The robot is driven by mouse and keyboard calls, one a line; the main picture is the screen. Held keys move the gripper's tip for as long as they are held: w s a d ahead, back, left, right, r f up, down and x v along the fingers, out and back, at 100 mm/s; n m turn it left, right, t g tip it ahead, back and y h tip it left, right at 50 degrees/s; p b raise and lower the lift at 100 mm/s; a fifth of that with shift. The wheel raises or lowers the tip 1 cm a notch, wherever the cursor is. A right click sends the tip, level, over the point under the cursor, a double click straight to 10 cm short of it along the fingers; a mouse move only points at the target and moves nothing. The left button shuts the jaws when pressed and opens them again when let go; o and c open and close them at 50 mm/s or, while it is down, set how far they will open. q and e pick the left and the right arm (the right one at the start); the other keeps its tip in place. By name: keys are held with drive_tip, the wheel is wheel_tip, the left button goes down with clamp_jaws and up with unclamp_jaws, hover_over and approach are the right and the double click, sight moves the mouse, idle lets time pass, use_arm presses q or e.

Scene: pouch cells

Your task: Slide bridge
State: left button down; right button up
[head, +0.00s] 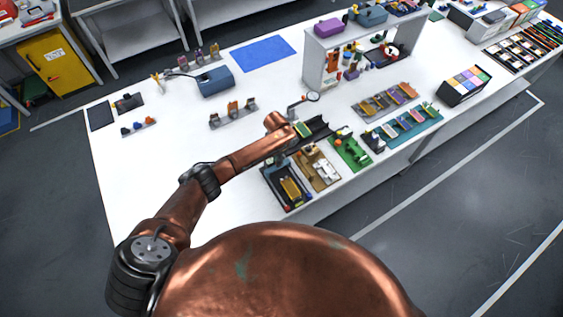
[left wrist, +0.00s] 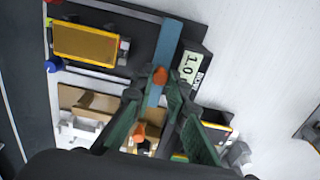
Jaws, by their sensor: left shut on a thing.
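In the left wrist view a blue-grey bar (left wrist: 165,45), apparently the bridge, runs beside a black block with a pale readout (left wrist: 190,66) showing "1.0". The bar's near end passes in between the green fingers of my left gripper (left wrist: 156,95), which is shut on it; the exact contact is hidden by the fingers. A yellow pouch cell (left wrist: 86,43) lies in a dark tray left of the bar, and also shows in the head view (head: 290,188). In the head view my left gripper (head: 303,130) is small and partly hidden by its arm. My right gripper is not in view.
A brown fixture with white parts (head: 318,168) and a green fixture (head: 350,152) stand close to the right of the cell tray. A magnifier-like ring (head: 313,97) stands just behind.

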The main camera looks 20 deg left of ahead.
use_arm(q)
drive_tip(key=c, duration=1.9)
unclamp_jaws()
drive_tip(key=shift+w+a, duration=0.2)
drive_tip(key=shift+a, duration=0.1)
drive_tip(key=shift+d+r, duration=0.1)
drive_tip(key=shift+d, duration=0.05)
wheel_tip(320, 180, up, 12)
drive_tip(key=shift+f, duration=0.1)
drive_tip(key=shift+s, duration=0.1)
